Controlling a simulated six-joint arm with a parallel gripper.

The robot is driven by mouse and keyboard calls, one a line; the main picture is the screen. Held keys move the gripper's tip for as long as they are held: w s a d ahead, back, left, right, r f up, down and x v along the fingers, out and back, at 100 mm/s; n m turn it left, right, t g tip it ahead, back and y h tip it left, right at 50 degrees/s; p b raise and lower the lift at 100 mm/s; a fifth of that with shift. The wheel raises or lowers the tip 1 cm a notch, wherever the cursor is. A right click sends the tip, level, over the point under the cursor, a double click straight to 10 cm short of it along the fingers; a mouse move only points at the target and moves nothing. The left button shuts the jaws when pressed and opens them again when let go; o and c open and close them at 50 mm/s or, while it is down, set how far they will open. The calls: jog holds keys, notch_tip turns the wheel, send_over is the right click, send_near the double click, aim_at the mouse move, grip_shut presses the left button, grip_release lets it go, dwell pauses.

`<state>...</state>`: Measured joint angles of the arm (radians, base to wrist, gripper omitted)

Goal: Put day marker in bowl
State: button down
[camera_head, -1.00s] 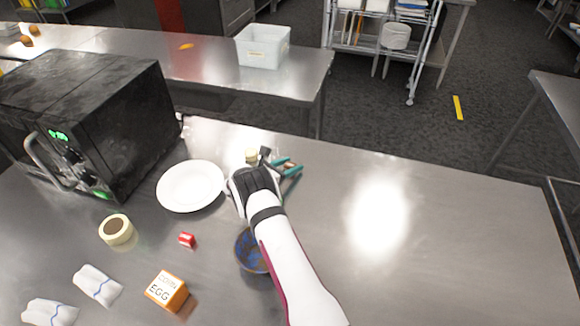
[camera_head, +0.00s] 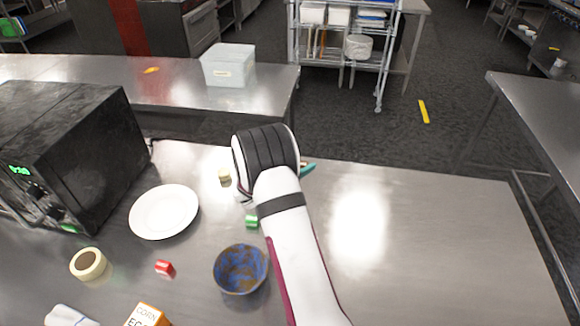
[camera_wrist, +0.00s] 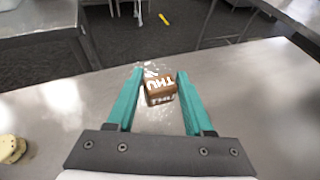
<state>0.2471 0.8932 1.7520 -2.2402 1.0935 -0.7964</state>
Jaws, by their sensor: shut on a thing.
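The day marker (camera_wrist: 160,90) is a brown cube with white "THU" lettering. In the wrist view it sits between the teal fingertips of my gripper (camera_wrist: 158,76), which is shut on it. In the head view my wrist hides the marker, and only a bit of a teal finger (camera_head: 308,168) shows on the right. The bowl (camera_head: 240,270), blue and brown, stands upright on the steel table, nearer the camera than my gripper and left of my forearm. The bowl is out of the wrist view.
A green block (camera_head: 252,221) lies just behind the bowl, and a red one (camera_head: 164,267) to its left. A white plate (camera_head: 164,211), tape roll (camera_head: 88,263), corn egg box (camera_head: 147,316) and pale yellow piece (camera_head: 224,177) are left. A black microwave (camera_head: 70,150) stands farther left. The table's right side is clear.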

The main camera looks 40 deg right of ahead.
jog(key=s+m+g+y, duration=0.2)
jog(key=s+m+g, duration=0.3)
jog(key=s, duration=0.4)
notch_tip(320, 180, up, 2)
jog(key=g+y, duration=0.4)
jog(key=y, duration=1.1)
send_over(243, 287)
jog(key=w+d, duration=0.2)
notch_tip(243, 287, down, 10)
jog(key=shift+d+f, duration=0.1)
jog(key=shift+f, duration=0.1)
jog(key=shift+c, duration=1)
grip_release()
